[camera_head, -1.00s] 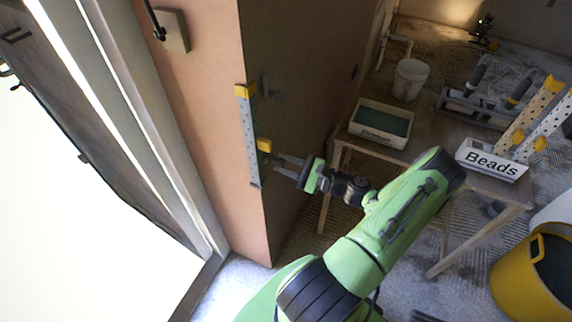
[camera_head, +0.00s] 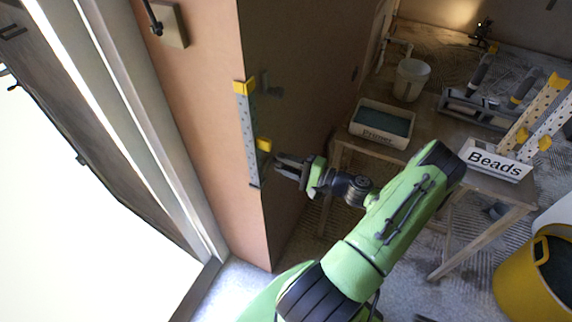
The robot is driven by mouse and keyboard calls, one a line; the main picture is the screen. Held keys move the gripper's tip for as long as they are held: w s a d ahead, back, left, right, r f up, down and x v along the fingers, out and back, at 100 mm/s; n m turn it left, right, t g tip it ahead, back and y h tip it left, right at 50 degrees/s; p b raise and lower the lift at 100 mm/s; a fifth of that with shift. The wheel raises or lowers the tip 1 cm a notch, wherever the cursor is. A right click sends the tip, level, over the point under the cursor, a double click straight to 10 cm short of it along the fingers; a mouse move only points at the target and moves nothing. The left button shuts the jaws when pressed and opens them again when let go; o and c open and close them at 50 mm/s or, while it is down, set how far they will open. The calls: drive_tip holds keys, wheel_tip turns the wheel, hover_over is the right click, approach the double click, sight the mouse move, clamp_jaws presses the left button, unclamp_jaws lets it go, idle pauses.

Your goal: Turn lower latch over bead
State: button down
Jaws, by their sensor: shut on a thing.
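The perforated grey corner bead (camera_head: 252,143) stands along the wall's vertical corner, with a yellow end (camera_head: 243,87) at its top and a yellow piece (camera_head: 264,144) on its right side lower down. A dark upper latch (camera_head: 267,84) is on the shaded wall face beside the bead's top. My gripper (camera_head: 277,165) is at the bead's lower right, just below the yellow piece. It is shut on the lower latch, which the fingers mostly hide. I cannot tell the latch's exact angle.
A wooden bench carries a primer tray (camera_head: 383,123) and a white beads box (camera_head: 496,159) with perforated beads. A white bucket (camera_head: 411,79) stands behind, a yellow bucket (camera_head: 535,262) at lower right. A bracket (camera_head: 166,26) is on the lit wall face.

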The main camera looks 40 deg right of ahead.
drive_tip(key=shift+f, duration=0.1)
idle(0.4)
drive_tip(key=c, duration=0.9)
unclamp_jaws()
drive_tip(key=shift+o, duration=0.2)
drive_tip(key=p+v, duration=0.1)
drive_tip(key=v, duration=1.4)
drive_tip(key=shift+s, duration=0.4)
